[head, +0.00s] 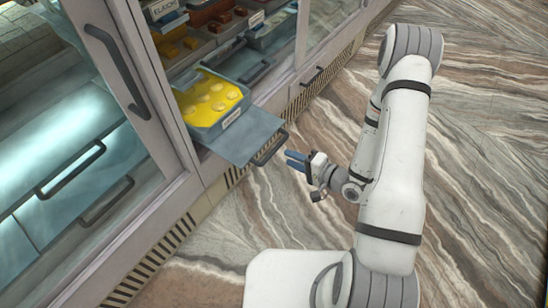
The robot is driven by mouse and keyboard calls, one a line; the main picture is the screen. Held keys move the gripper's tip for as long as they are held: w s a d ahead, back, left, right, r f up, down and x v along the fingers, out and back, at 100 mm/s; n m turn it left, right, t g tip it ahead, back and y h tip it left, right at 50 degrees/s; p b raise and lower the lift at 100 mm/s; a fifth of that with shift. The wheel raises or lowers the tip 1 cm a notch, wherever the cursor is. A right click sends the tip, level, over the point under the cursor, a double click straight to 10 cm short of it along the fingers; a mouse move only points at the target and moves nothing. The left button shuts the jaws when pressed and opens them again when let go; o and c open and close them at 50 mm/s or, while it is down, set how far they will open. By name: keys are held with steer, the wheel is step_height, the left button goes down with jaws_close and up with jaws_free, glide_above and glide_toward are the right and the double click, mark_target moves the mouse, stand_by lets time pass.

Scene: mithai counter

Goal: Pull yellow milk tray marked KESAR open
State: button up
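The yellow milk tray (215,98) is a blue-grey tray filled with yellow, with several pale rounds on top and a small white label (231,118) too small to read. It sits on a drawer (240,138) that sticks out of the cabinet through the open door space. The drawer's dark bar handle (271,149) is at its front. My gripper (288,160) has its blue fingers pointing left at this handle, very close to it. The fingers look a little apart; whether they touch the handle I cannot tell.
A glass door with a dark handle (117,70) stands left of the drawer. More trays, one labelled ELAICHI (165,10), lie deeper in the cabinet. Closed drawers with bar handles (70,171) are at left. The marbled floor (480,130) is clear at right.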

mark_target(274, 150)
steer(key=shift+b+x, duration=1)
steer(key=shift+x, duration=2.9)
steer(key=shift+r, duration=0.15)
steer(key=shift+c, duration=0.4)
jaws_close()
